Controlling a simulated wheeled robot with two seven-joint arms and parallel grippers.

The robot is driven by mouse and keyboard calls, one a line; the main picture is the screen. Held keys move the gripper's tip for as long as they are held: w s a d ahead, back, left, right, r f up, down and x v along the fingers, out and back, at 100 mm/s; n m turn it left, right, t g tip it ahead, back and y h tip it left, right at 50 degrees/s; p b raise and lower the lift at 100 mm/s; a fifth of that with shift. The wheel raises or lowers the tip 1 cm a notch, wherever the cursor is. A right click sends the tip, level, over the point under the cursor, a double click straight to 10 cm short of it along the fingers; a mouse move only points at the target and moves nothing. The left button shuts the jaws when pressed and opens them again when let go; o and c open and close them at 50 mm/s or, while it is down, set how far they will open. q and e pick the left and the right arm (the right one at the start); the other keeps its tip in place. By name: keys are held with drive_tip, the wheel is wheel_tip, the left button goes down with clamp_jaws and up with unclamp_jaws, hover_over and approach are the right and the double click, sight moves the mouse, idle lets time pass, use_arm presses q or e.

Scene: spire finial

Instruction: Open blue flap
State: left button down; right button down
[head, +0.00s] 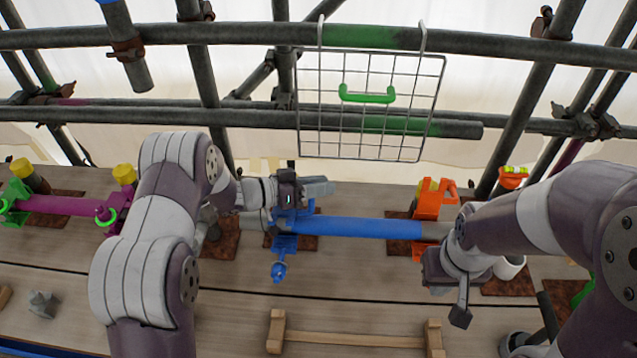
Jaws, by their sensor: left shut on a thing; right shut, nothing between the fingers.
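A blue clamp (285,243) sits on the left end of a blue tube (365,228) that lies over the plank deck. A blue bolt piece (279,270) sticks out from the clamp toward me. My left gripper (320,187) is at the clamp's far upper side, its fingers pointing right. It is shut on the blue flap, which it largely hides, so the flap's exact angle is unclear. My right gripper (460,316) is shut and empty, pointing down in front of the tube's right end, apart from the clamp.
An orange clamp (434,200) stands near the tube's right end. A wire basket (370,110) with a green handle hangs from scaffold poles above. A purple tube (68,205) with green and yellow parts lies at left. A wooden rack (350,338) lies in front.

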use_arm(q)
drive_tip(key=shift+w+n+g+y+p, duration=0.3)
drive_tip(key=shift+w+n+g+p, duration=0.1)
drive_tip(key=shift+w+n+p, duration=0.2)
drive_tip(key=c, duration=0.8)
unclamp_jaws()
drive_tip(key=shift+c, duration=0.2)
drive_tip(key=b+v, duration=0.3)
drive_tip(key=v, duration=0.8)
drive_tip(key=shift+a+f, duration=0.1)
drive_tip(key=shift+a, duration=0.25)
drive_tip(key=shift+s+a+r, duration=0.25)
drive_tip(key=shift+a, duration=0.1)
drive_tip(key=shift+c, duration=0.2)
